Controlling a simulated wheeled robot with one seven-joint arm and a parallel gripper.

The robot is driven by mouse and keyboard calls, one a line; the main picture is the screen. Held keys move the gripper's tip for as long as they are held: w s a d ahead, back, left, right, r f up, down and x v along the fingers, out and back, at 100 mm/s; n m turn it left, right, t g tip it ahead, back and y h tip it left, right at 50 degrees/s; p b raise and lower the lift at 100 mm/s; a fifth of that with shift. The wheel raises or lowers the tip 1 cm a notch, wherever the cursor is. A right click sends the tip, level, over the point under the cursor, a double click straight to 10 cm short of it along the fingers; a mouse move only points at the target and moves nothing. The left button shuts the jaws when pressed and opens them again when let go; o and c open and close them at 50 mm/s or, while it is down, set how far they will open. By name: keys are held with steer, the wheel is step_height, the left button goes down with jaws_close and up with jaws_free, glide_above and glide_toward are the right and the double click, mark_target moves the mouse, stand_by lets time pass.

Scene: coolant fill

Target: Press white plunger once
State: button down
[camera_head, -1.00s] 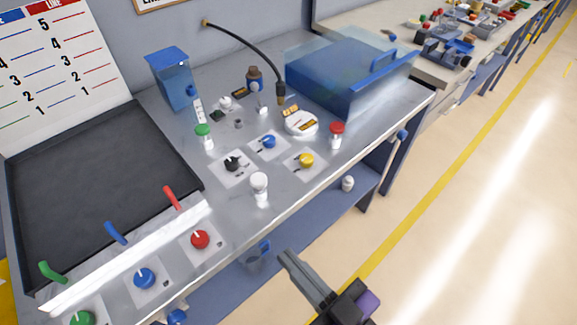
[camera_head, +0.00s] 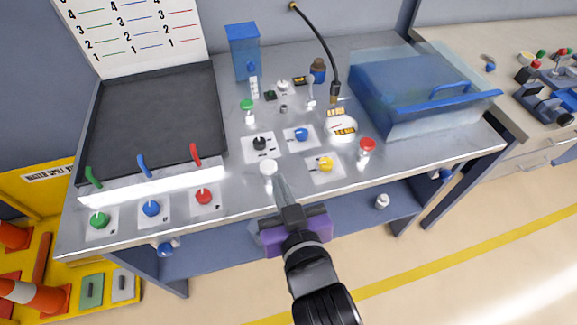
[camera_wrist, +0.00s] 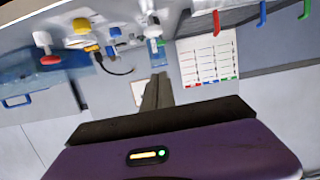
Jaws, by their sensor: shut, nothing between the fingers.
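The white plunger (camera_head: 268,167) stands upright near the front edge of the metal bench top (camera_head: 235,195). Its round white cap is raised above the surface. My gripper (camera_head: 281,180) is shut and empty. In the head view its fingertips appear just right of the plunger cap and slightly below it. I cannot tell their height or whether they touch it. In the wrist view the shut fingers (camera_wrist: 158,80) point toward the bench, and a white upright piece, probably the plunger (camera_wrist: 152,31), shows beyond the tips.
Near the plunger are a black knob (camera_head: 259,143), a blue knob (camera_head: 301,134) and a yellow knob (camera_head: 325,164). A red-topped plunger (camera_head: 367,146) stands right, a green-topped one (camera_head: 247,106) behind. A red knob (camera_head: 204,196) is left. A blue clear-lidded box (camera_head: 410,90) occupies the right.

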steer(key=shift+d+f, duration=0.1)
steer(key=shift+d, duration=0.05)
steer(key=shift+w, duration=0.1)
steer(key=p, duration=0.2)
glide_above(271, 168)
steer(key=s, duration=0.2)
step_height(271, 168, down, 2)
steer(key=f, duration=0.3)
steer(key=shift+w+f, duration=0.2)
steer(key=shift+w, duration=0.1)
steer(key=shift+f, duration=0.5)
steer(key=shift+f, duration=0.15)
steer(key=shift+f+b, duration=1.25)
steer(key=shift+f, duration=0.1)
